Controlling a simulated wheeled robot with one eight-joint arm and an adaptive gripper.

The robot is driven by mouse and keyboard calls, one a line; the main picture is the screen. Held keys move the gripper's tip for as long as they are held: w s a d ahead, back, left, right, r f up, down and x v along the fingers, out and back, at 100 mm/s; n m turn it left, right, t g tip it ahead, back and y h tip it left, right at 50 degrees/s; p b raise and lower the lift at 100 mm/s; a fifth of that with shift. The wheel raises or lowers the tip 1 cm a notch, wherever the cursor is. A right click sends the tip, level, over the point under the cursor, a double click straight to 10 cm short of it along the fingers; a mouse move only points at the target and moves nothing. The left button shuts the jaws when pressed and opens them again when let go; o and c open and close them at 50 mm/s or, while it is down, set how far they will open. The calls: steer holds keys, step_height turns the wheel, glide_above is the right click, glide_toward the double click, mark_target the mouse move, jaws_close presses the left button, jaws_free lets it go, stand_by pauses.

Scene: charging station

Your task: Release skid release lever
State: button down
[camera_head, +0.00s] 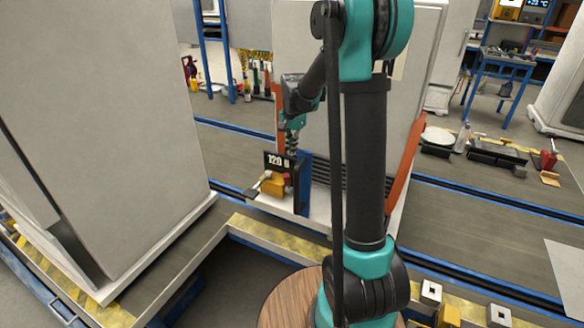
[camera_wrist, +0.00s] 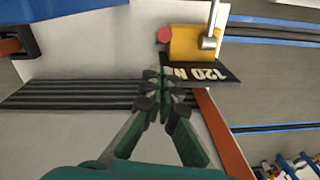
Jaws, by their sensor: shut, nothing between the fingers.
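In the wrist view, a yellow block (camera_wrist: 185,45) carries a silver rod (camera_wrist: 212,28), which looks like the release lever. A red knob (camera_wrist: 164,35) sits at the block's left edge. A black plate marked 120 N (camera_wrist: 222,76) lies between the block and my gripper (camera_wrist: 160,78). My fingers are shut and empty, their tips near the plate's left end; contact cannot be told. In the head view, my gripper (camera_head: 292,153) points down just above the 120 N plate (camera_head: 269,161). The yellow block (camera_head: 272,187) is below, with the lever partly hidden.
A blue post (camera_head: 304,184) stands right of the plate. A white cabinet (camera_head: 300,50) with an orange bar (camera_head: 405,165) rises behind my arm. Another large cabinet (camera_head: 100,130) fills the left. Blue-edged rails (camera_head: 500,204) cross the floor.

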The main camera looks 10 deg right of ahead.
glide_toward(287, 183)
steer(key=w+d+f, duration=0.2)
steer(key=w+f, duration=0.1)
steer(key=f, duration=0.2)
steer(key=shift+f, duration=0.3)
steer(key=shift+w+a, duration=0.1)
steer(key=shift+w, duration=0.05)
